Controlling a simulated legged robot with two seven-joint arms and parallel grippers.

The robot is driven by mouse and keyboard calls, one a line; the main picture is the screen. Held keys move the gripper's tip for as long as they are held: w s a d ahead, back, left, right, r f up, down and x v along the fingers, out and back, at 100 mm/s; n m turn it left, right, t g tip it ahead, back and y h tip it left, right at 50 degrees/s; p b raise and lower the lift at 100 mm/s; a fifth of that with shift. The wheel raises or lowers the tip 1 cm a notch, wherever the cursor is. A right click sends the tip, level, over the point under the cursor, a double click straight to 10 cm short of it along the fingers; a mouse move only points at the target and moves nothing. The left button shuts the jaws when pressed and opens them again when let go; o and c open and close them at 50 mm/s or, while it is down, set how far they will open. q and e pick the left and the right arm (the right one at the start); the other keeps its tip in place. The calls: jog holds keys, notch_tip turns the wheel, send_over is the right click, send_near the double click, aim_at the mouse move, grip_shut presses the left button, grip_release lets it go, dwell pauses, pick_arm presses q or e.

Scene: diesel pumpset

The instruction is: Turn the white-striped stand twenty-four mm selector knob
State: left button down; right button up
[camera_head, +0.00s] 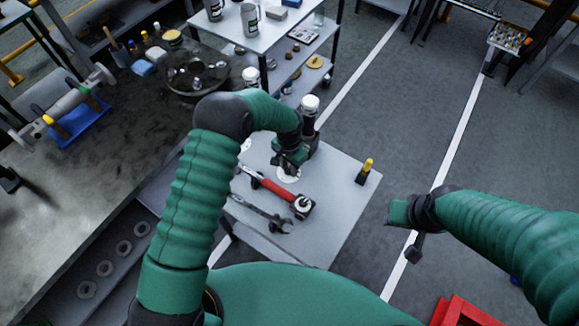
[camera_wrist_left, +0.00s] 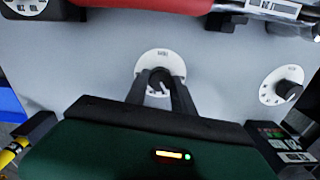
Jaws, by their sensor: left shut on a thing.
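A black selector knob (camera_wrist_left: 158,82) with a white pointer mark sits on a round white dial plate (camera_wrist_left: 160,62) on the pale grey stand top (camera_wrist_left: 215,60). My left gripper (camera_wrist_left: 157,84) is shut on this knob, with one dark finger on each side. In the head view my left gripper (camera_head: 289,165) is low over the stand, and part of the white dial (camera_head: 290,178) shows under it. The dial lettering is too small to read, and I cannot make out a white stripe. My right gripper (camera_head: 405,228) is clear of the stand at the right, its fingers unclear.
Another dial knob (camera_wrist_left: 288,90) is close beside the left gripper. A red-handled tool (camera_head: 280,190), a wrench (camera_head: 262,213) and a yellow-topped black item (camera_head: 365,172) are on the stand. A dark workbench (camera_head: 100,170) lies left.

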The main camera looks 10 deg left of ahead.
aim_at(288, 168)
pick_arm(q)
jog(key=shift+s+a+m, duration=0.1)
jog(key=shift+s+m, duration=0.05)
jog(key=shift+m, duration=1.45)
jog(key=c, duration=1.1)
grip_release()
jog(key=shift+o, duration=0.2)
jog(key=shift+r, duration=0.25)
notch_tip(288, 168, up, 16)
jog(key=b, duration=0.1)
jog(key=shift+r, duration=0.15)
